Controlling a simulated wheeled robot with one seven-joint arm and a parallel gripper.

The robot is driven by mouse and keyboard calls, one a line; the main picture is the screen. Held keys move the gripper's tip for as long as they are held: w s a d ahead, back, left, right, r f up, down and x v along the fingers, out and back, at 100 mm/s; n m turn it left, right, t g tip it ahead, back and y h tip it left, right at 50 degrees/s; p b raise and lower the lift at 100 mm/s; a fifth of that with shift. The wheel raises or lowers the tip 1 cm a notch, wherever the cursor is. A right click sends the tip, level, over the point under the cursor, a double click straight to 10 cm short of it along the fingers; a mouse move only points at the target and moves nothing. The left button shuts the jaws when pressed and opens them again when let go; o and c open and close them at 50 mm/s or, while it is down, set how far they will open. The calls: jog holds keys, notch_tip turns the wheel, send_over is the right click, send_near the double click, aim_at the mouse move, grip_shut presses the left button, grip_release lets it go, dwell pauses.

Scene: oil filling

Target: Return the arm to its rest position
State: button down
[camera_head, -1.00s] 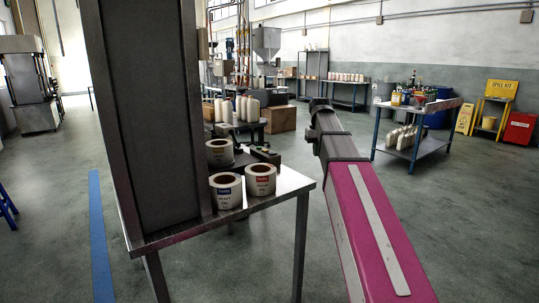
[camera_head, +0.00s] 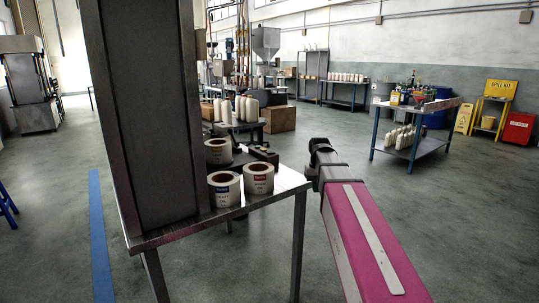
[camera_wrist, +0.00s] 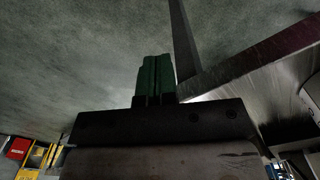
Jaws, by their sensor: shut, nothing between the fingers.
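My gripper (camera_wrist: 155,78) shows in the wrist view as green fingers closed together, with nothing between them. They point over the bare grey-green floor. A steel table edge (camera_wrist: 255,72) and a dark table leg lie just right of the fingers in that view. In the head view my pink arm reaches up from the lower right, and its dark joint is right of the steel table (camera_head: 285,186). I cannot make out the gripper's fingers in the head view.
Three label rolls (camera_head: 224,189) stand on the steel table, beside a tall dark column (camera_head: 150,110). A blue-legged bench (camera_head: 425,145) with bottles stands at the right. A yellow sign (camera_head: 463,119) and a red bin (camera_head: 518,128) are beyond. Floor right of the table is free.

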jog(key=s+f, duration=0.8)
jog(key=f, duration=0.4)
jog(key=s+f, duration=0.9)
jog(key=f, duration=0.3)
jog(key=shift+s+f+m, duration=0.15)
jog(key=shift+s+m, duration=0.05)
jog(key=shift+m, duration=0.2)
